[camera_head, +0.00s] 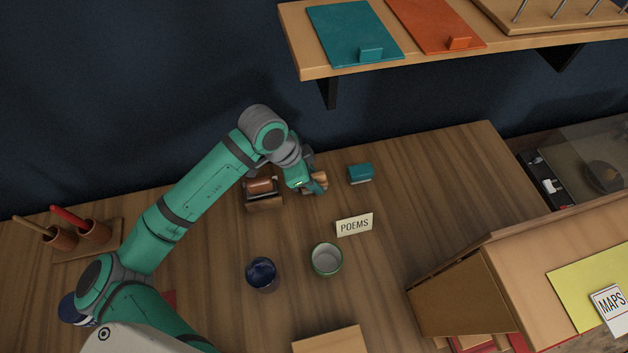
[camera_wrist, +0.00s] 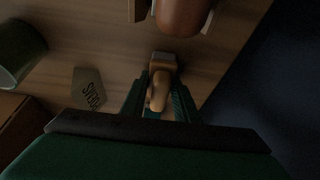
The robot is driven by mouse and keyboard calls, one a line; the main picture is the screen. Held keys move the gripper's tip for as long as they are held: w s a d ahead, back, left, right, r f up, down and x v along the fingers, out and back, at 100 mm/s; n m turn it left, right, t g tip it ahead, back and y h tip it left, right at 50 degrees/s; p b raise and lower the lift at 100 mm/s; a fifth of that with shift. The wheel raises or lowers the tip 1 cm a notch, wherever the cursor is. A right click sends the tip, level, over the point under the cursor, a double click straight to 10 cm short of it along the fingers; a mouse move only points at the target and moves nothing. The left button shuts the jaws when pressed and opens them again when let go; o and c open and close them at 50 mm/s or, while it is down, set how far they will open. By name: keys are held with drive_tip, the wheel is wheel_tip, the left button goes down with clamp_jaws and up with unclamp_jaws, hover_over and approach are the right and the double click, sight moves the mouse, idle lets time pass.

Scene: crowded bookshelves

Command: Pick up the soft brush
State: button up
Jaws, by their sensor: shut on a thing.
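The soft brush (camera_wrist: 158,91) has a tan wooden handle and a paler, blocky far end. In the wrist view it sits between the two green fingers of my gripper (camera_wrist: 157,104), which is shut on its handle. In the head view the brush (camera_head: 321,178) shows as a small tan piece at my gripper (camera_head: 312,186), low over the desk and partly hidden by the fingers. I cannot tell whether it touches the desk.
A brown cylinder in a wooden stand (camera_head: 263,187) is just left of my gripper. A teal block (camera_head: 360,173) lies to the right. A POEMS card (camera_head: 354,225), a dark blue cup (camera_head: 261,274) and a green cup (camera_head: 326,260) stand nearer. A shelf (camera_head: 400,62) overhangs behind.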

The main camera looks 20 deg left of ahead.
sight(314, 175)
drive_tip(key=shift+r, duration=0.45)
wheel_tip(314, 175, up, 2)
drive_tip(key=shift+r, duration=0.15)
drive_tip(key=s+d+r, duration=0.7)
drive_tip(key=s+r, duration=0.2)
drive_tip(key=s, duration=0.2)
drive_tip(key=shift+s+d+r, duration=0.3)
drive_tip(key=shift+d+r, duration=0.1)
